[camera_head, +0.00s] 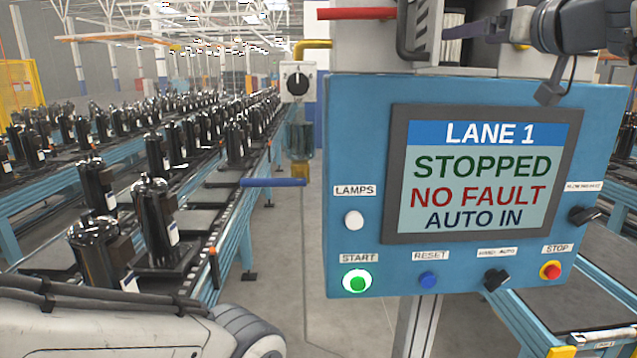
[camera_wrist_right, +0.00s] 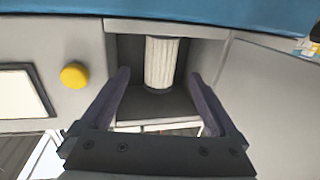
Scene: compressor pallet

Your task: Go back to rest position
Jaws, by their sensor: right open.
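My right gripper (camera_head: 478,31) is at the top right of the head view, above the blue control panel (camera_head: 345,120), pointing left. In the right wrist view the gripper (camera_wrist_right: 160,85) is open, with its two dark fingers spread and nothing between them. A white pleated cylinder (camera_wrist_right: 161,58) stands ahead of them inside a grey open housing (camera_wrist_right: 125,60). The cylinder also shows in part in the head view (camera_head: 452,24). My left arm lies across the bottom left of the head view; its gripper is out of view.
The panel screen (camera_head: 484,176) reads LANE 1, STOPPED, NO FAULT, AUTO IN. The green START button (camera_head: 356,281) is lit. A red bar (camera_head: 356,14) and a blue-handled lever (camera_head: 273,182) stick out left. Conveyors with black compressors (camera_head: 158,215) fill the left. Grey floor (camera_head: 350,325) shows below.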

